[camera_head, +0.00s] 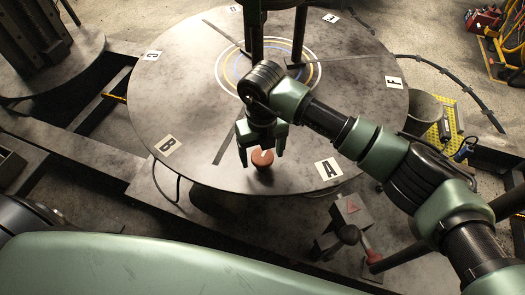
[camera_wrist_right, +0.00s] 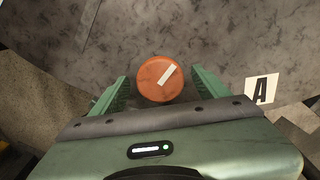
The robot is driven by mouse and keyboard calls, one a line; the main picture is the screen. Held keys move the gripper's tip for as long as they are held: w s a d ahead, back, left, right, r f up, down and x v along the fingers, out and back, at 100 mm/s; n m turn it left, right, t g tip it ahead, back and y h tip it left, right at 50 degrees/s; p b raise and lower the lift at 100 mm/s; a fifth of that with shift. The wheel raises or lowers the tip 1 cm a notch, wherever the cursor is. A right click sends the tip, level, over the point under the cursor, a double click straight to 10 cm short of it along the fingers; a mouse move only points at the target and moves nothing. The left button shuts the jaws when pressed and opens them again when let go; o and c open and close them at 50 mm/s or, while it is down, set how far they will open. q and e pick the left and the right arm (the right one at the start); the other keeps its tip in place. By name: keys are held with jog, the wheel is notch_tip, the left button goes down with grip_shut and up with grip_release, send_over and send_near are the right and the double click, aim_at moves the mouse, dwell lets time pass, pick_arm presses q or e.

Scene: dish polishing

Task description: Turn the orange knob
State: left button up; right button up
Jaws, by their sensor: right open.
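The orange knob (camera_head: 262,158) sits near the front edge of the round grey table (camera_head: 190,85), between the labels B and A. It is round with a white bar on top; in the right wrist view the knob (camera_wrist_right: 160,79) shows its bar slanting up to the right. My right gripper (camera_head: 262,158) points down over the knob and is open, with one finger on each side of it. In the right wrist view the fingers of the gripper (camera_wrist_right: 160,90) show small gaps to the knob. My left gripper does not show in either view.
Label A (camera_head: 328,169) lies right of the knob and label B (camera_head: 168,145) to the left. A dark lever assembly (camera_head: 348,225) stands below the table's front edge. The tabletop around the knob is clear.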

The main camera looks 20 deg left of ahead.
jog(key=c, duration=1.4)
jog(key=n+b, duration=0.1)
jog(key=b, duration=0.1)
jog(key=n+b, duration=0.2)
jog(key=b, duration=0.1)
jog(key=shift+w+f, duration=0.1)
jog(key=shift+f, duration=0.15)
jog(key=shift+r+n+b, duration=0.15)
jog(key=shift+n+b, duration=0.35)
jog(key=shift+n, duration=0.3)
jog(key=shift+r, duration=0.15)
jog(key=o, duration=1.4)
